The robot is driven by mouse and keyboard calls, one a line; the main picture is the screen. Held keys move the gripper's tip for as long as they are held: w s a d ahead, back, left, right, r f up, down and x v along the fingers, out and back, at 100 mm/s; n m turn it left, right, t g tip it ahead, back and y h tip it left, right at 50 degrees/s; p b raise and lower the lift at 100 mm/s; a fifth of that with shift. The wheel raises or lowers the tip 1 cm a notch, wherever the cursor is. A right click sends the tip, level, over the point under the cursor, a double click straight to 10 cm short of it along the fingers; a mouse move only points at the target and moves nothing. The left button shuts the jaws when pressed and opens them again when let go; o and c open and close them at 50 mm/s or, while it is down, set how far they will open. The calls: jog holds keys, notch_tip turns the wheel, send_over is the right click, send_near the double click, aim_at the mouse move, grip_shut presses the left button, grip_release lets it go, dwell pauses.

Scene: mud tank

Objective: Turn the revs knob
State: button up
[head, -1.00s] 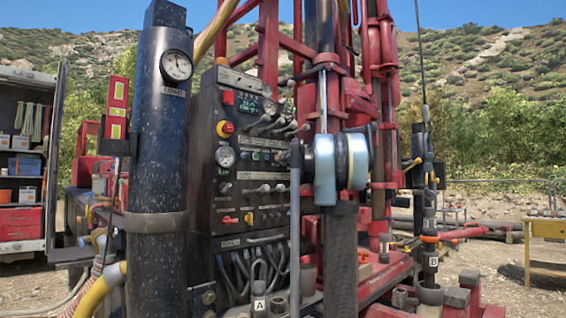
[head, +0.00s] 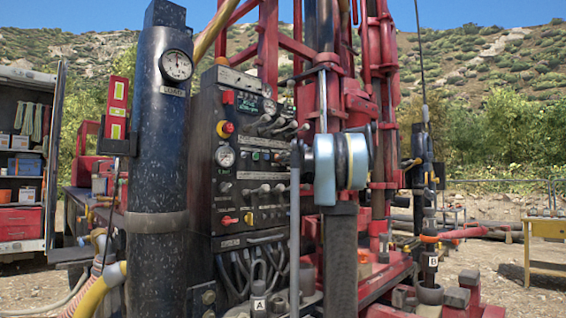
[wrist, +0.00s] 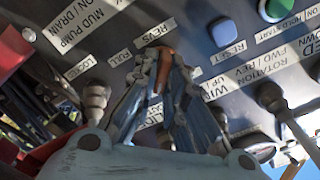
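The revs knob (wrist: 166,64) is a small orange-brown lever on the dark panel just below the REVS label (wrist: 157,33) in the wrist view. My gripper (wrist: 164,68) has its blue-grey fingers drawn in around it, one tip on each side, and appears shut on it. The fingers hide the knob's base and part of its sides. In the head view the control panel (head: 202,200) stands left of my arm, and my gripper and the knob cannot be made out there.
Metal levers (wrist: 95,98) stand close to the fingers in the wrist view, with another lever (wrist: 270,96) at right. A green button (wrist: 275,9) and blue reset button (wrist: 223,33) are above right. A thick black cylinder (head: 155,130) with a load gauge stands left of the panel.

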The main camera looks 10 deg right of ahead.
jog(key=shift+o, duration=1.3)
jog(key=shift+d, duration=0.15)
jog(key=v, duration=1.1)
jog(key=shift+s+d, duration=0.15)
jog(key=shift+s, duration=0.15)
jog(key=shift+f, duration=0.15)
